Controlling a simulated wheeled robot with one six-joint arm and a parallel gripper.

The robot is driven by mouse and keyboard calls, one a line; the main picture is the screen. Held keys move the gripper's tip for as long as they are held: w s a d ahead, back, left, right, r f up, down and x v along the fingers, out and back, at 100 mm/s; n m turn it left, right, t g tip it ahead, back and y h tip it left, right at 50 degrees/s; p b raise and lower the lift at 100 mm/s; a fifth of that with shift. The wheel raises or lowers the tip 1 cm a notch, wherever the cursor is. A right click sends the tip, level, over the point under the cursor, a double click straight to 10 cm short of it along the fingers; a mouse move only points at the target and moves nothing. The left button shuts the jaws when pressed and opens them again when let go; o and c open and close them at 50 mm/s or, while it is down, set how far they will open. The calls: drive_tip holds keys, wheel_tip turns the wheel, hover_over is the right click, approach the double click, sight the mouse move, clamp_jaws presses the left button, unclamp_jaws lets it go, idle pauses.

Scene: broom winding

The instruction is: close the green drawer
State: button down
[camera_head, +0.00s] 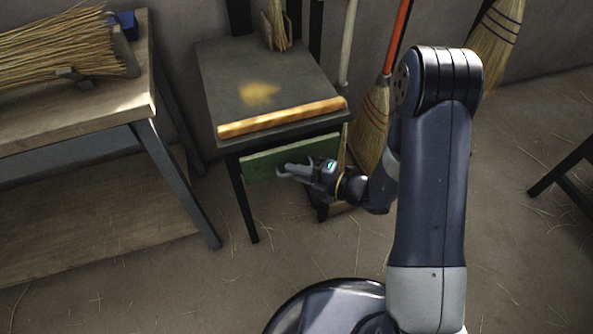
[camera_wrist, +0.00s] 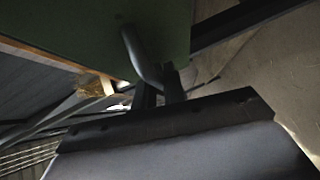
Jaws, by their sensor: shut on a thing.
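The green drawer (camera_head: 262,164) is under the dark table with the wooden front strip. Its green front faces me in the head view, and how far it stands out from the table is hard to tell. In the wrist view the green front (camera_wrist: 165,30) fills the upper middle, with a dark curved handle (camera_wrist: 138,55) on it. My gripper (camera_head: 288,173) is at the drawer front, coming from the right. In the wrist view its fingers (camera_wrist: 159,90) are shut on the handle. The inside of the drawer is hidden.
The dark table (camera_head: 225,75) carries a wooden strip (camera_head: 280,117) and a small straw bundle (camera_head: 276,25). A workbench (camera_head: 100,115) with broom straw stands at left. Brooms (camera_head: 375,115) lean behind my arm. A dark stool (camera_head: 565,165) is at right. Open floor lies between.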

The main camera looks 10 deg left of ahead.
sight(293, 160)
idle(0.3)
drive_tip(key=shift+w+a+p, duration=0.3)
drive_tip(key=shift+w+a, duration=0.2)
drive_tip(key=shift+w, duration=0.35)
drive_tip(key=shift+w+a+p, duration=0.25)
drive_tip(key=shift+w+a, duration=0.2)
drive_tip(key=shift+w, duration=0.35)
drive_tip(key=shift+r, duration=0.1)
drive_tip(key=c, duration=1.5)
unclamp_jaws()
drive_tip(key=shift+a, duration=0.1)
drive_tip(key=p+v, duration=0.2)
drive_tip(key=v, duration=0.8)
drive_tip(key=shift+s+d, duration=0.1)
drive_tip(key=shift+d, duration=0.3)
